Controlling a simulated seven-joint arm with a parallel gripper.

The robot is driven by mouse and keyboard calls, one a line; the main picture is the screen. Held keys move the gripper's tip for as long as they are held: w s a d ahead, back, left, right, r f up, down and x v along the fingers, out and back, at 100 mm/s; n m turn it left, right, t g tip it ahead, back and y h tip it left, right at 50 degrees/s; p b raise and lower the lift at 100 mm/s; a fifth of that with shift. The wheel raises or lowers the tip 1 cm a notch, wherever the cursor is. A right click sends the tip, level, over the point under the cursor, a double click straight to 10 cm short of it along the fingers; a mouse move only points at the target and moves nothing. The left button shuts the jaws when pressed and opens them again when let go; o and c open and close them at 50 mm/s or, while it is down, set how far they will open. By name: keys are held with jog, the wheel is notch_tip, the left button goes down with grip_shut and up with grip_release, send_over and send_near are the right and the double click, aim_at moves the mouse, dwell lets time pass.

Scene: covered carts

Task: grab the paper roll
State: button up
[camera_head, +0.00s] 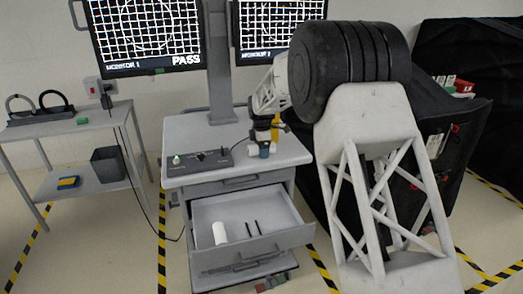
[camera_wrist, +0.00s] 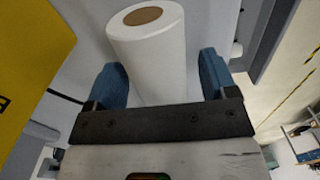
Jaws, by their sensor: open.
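A white paper roll with a brown core shows in the wrist view (camera_wrist: 152,48), its near end facing the camera. My gripper (camera_wrist: 163,82) is open, with one blue finger on each side of the roll's lower part in that view. Whether either finger touches it is unclear. In the head view my gripper (camera_head: 262,151) is low over the right front of the grey cart top, and it hides most of what is between its fingers. Another white cylinder (camera_head: 220,233) stands or lies in the open drawer, well below my gripper.
The cart (camera_head: 190,130) has its drawer (camera_head: 283,238) pulled out, with two dark sticks inside. A control box (camera_head: 203,158) sits left on the top. A yellow object (camera_wrist: 30,65) is close to my gripper. Monitors stand behind; a side table (camera_head: 75,125) is at left.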

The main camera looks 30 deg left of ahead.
jog(key=shift+c, duration=0.3)
jog(key=c, duration=1)
jog(key=shift+r, duration=0.2)
jog(key=shift+r, duration=1.45)
jog(key=shift+s+d+r, duration=0.15)
jog(key=s+d+r, duration=0.1)
jog(key=s+d, duration=0.8)
jog(key=s, duration=0.3)
jog(key=shift+d+r, duration=0.2)
jog(key=shift+d, duration=0.1)
jog(key=shift+s, duration=0.1)
